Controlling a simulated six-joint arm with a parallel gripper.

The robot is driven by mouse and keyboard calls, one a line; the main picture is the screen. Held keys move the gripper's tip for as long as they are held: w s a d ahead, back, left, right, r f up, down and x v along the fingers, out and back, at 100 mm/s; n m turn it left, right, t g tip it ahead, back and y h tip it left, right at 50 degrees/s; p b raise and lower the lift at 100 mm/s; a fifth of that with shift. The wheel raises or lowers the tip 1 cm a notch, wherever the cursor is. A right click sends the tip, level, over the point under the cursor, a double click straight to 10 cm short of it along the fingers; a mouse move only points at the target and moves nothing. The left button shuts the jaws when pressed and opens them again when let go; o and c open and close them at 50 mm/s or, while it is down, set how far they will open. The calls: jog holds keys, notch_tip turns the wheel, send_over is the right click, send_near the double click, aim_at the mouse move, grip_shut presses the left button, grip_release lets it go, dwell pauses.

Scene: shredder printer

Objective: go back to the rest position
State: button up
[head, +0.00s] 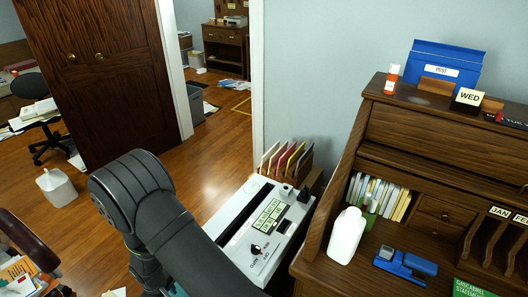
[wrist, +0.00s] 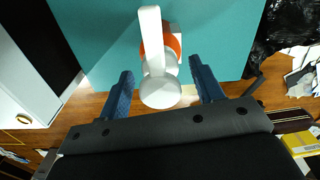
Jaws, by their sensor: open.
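My gripper (wrist: 161,66) is open in the wrist view, with its two blue fingers spread apart. A white object with a round end and a long narrow part (wrist: 152,35) appears between and beyond the fingers, with an orange part (wrist: 175,44) beside it. The fingers look clear of it on both sides; its distance from them is hard to tell. A teal surface (wrist: 100,42) lies behind it. In the head view my dark arm fills the lower middle, and my gripper is out of sight there.
A white machine with a slot and buttons (head: 240,258) stands right of my arm, with a rack of coloured folders (head: 285,160) behind. Open floor (head: 205,165) lies behind my arm.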

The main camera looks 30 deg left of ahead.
jog(key=shift+r, duration=0.55)
jog(key=shift+f, duration=0.1)
notch_tip(320, 180, down, 2)
jog(key=shift+f, duration=0.1)
notch_tip(320, 180, up, 12)
notch_tip(320, 180, down, 13)
jog(key=shift+r, duration=0.1)
notch_tip(320, 180, up, 4)
jog(key=shift+a+r, duration=0.1)
jog(key=w+d+r, duration=0.7)
jog(key=w, duration=0.2)
jog(key=w+a+r, duration=0.2)
jog(key=w+a, duration=0.1)
jog(key=w, duration=0.8)
jog(key=w+a+r, duration=0.3)
jog(key=w+a, duration=0.1)
jog(key=w, duration=0.6)
jog(key=w+d+r, duration=0.2)
jog(key=w+r, duration=0.1)
jog(key=w, duration=0.7)
jog(key=w+d+r, duration=0.2)
jog(key=w+r, duration=0.1)
jog(key=w, duration=0.7)
jog(key=shift+d+r, duration=0.3)
jog(key=shift+r, duration=0.1)
